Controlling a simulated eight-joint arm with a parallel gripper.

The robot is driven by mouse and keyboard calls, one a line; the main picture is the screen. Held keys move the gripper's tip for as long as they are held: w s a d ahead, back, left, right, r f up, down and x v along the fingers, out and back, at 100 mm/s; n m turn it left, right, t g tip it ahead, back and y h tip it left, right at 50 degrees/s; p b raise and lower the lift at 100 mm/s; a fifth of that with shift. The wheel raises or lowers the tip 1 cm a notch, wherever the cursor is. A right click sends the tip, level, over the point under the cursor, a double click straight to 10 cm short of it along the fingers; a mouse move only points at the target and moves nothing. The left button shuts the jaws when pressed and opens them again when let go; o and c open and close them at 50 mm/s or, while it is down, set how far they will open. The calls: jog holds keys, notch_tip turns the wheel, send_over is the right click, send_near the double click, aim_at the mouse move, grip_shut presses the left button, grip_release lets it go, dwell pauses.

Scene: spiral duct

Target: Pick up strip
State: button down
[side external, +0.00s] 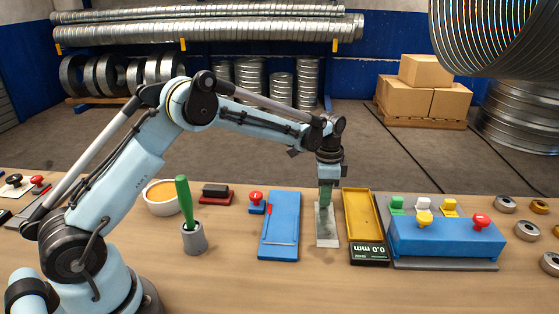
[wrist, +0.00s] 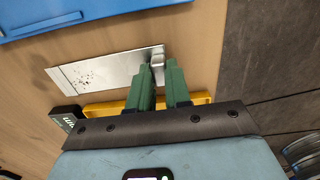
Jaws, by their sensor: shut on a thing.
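The strip (side external: 326,230) is a flat silver metal piece lying along the table between the blue tray and the yellow tray. In the wrist view the strip (wrist: 105,70) has dark specks toward its left end and a small raised block at its right end. My gripper (side external: 326,208) points down at the far end of the strip. In the wrist view its green fingers (wrist: 162,68) are shut on the strip's end at the raised block, with a narrow gap between them. The fingertips partly hide that end. The strip looks still flat on or very close to the table.
A blue tray (side external: 279,245) lies left of the strip. A yellow tray (side external: 361,212) with a 0.0 mm display (side external: 370,252) lies close on its right. A blue box (side external: 445,238) with coloured knobs stands farther right. A green-handled brush in a grey cup (side external: 193,238) stands left.

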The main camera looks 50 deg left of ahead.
dwell(0.3)
jog(key=shift+r, duration=0.65)
notch_tip(320, 180, up, 3)
jog(key=shift+f, duration=0.2)
jog(key=s+d+r, duration=0.6)
jog(key=d+r, duration=0.1)
jog(key=d, duration=0.3)
notch_tip(320, 180, up, 7)
jog(key=shift+w, duration=0.1)
